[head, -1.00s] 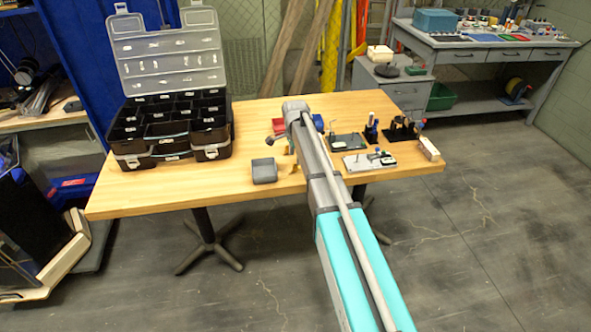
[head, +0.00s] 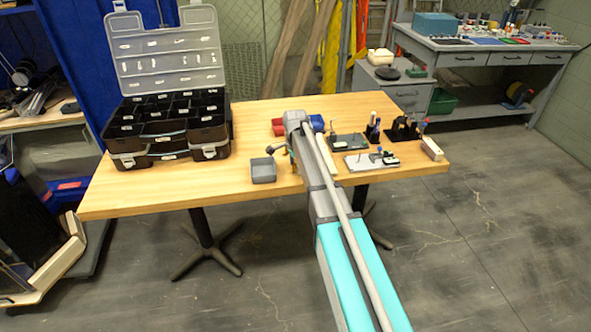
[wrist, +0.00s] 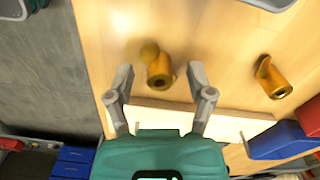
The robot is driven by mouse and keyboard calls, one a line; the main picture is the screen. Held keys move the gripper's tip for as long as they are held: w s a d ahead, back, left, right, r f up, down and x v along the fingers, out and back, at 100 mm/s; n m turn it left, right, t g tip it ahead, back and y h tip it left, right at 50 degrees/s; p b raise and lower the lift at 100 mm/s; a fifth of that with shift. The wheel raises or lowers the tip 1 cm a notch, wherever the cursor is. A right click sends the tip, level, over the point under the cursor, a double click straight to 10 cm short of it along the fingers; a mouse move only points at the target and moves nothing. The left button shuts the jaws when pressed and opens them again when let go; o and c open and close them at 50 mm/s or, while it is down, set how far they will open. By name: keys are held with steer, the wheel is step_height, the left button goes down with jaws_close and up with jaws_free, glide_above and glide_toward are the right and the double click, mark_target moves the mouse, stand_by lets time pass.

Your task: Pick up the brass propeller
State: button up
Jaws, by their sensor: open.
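In the wrist view, a small brass-coloured piece (wrist: 158,72) with a round hole in its near end lies on the wooden table, between and slightly beyond my fingertips. A second, similar brass piece (wrist: 272,79) lies to the right, outside the fingers. I cannot tell clearly from their shape which is the propeller. My gripper (wrist: 160,78) is open and empty, with one finger on each side of the first piece; no contact shows. In the head view my arm hides most of this area.
A pale block (wrist: 190,118) lies under the fingers. Red (wrist: 308,115) and blue (wrist: 282,140) bins stand at the right. In the head view, a grey box (head: 263,170) sits left of my arm, a black organiser (head: 165,125) farther left, and small fixtures (head: 375,130) at right.

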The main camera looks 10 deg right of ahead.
stand_by(0.3)
jaws_close()
steer(key=shift+r, duration=0.2)
stand_by(0.4)
step_height(320, 180, up, 3)
steer(key=p, duration=0.3)
steer(key=shift+f, duration=0.15)
steer(key=s+a+r+p, duration=0.2)
steer(key=s+r+p, duration=0.8)
steer(key=s, duration=0.3)
steer(key=shift+s+a, duration=0.3)
steer(key=shift+s, duration=0.1)
